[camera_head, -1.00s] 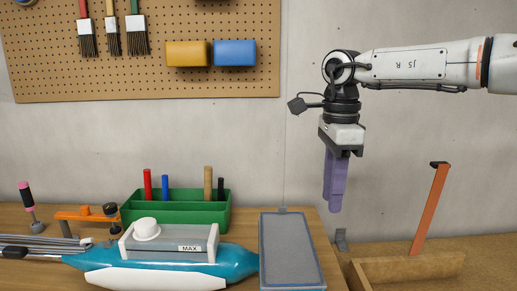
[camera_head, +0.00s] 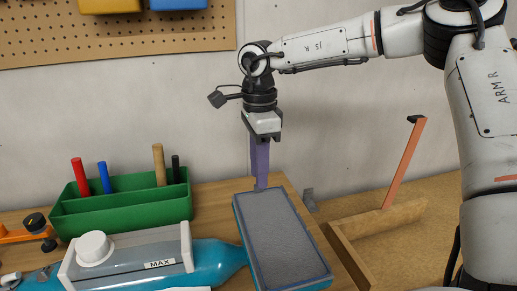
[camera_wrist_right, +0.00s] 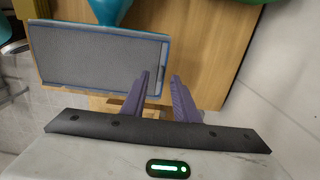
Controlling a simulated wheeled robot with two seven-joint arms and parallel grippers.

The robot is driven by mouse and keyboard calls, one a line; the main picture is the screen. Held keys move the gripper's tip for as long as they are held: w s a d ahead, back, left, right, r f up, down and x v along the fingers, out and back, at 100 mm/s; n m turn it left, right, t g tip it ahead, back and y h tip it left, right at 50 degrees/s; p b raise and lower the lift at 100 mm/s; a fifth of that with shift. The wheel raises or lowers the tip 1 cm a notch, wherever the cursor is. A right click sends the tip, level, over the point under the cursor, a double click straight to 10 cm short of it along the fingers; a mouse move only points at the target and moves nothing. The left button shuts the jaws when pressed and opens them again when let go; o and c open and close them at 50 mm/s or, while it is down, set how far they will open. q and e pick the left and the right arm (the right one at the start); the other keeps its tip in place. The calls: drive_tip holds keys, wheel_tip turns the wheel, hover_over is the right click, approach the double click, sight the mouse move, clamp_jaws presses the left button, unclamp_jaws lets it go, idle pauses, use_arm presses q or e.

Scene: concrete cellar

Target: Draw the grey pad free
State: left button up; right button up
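The grey pad (camera_head: 282,240) is a flat rectangle lying in a blue-rimmed holder (camera_head: 247,258) on the wooden bench. It also shows in the right wrist view (camera_wrist_right: 95,55). A small grey tab (camera_head: 261,187) shows at its far end. My right gripper (camera_head: 261,184) points down at that far end, its purple fingers by the tab. Whether the fingers touch the tab is unclear. My left gripper is not in view.
A teal body with a grey block marked MAX (camera_head: 160,250) lies left of the pad. A green organiser (camera_head: 125,210) with upright markers stands behind it. A wooden frame (camera_head: 375,222) with an orange upright bar (camera_head: 405,160) is on the right. A pegboard (camera_head: 140,35) hangs behind.

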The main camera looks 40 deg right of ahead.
drive_tip(key=shift+f, duration=1.1)
clamp_jaws()
